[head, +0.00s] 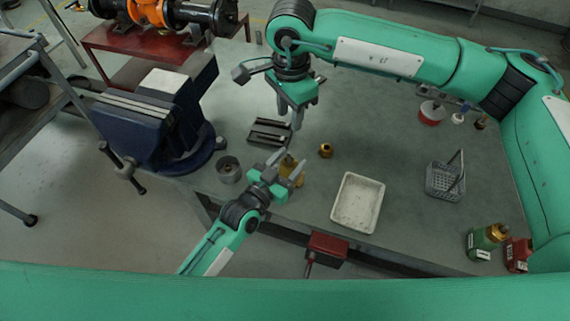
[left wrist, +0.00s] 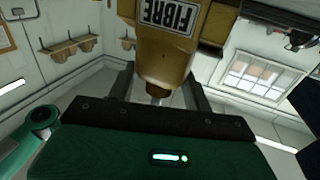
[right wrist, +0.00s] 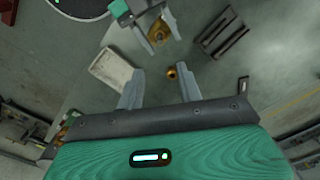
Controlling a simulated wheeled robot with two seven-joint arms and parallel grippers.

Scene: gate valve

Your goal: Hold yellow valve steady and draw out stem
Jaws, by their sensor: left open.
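The yellow valve (head: 292,172) stands near the table's front edge in the head view, partly hidden by my left gripper. In the left wrist view the yellow valve (left wrist: 168,50) fills the upper middle, with a white label reading FIBRE. My left gripper (head: 288,162) is open, with its fingers on either side of the valve; I cannot tell whether they touch it. My right gripper (head: 290,118) is open and empty, pointing down above the table, behind the valve. The stem cannot be clearly made out.
A small brass part (head: 325,151) lies right of the valve. A metal cup (head: 229,170), slotted black block (head: 268,133) and blue vise (head: 150,130) are left.

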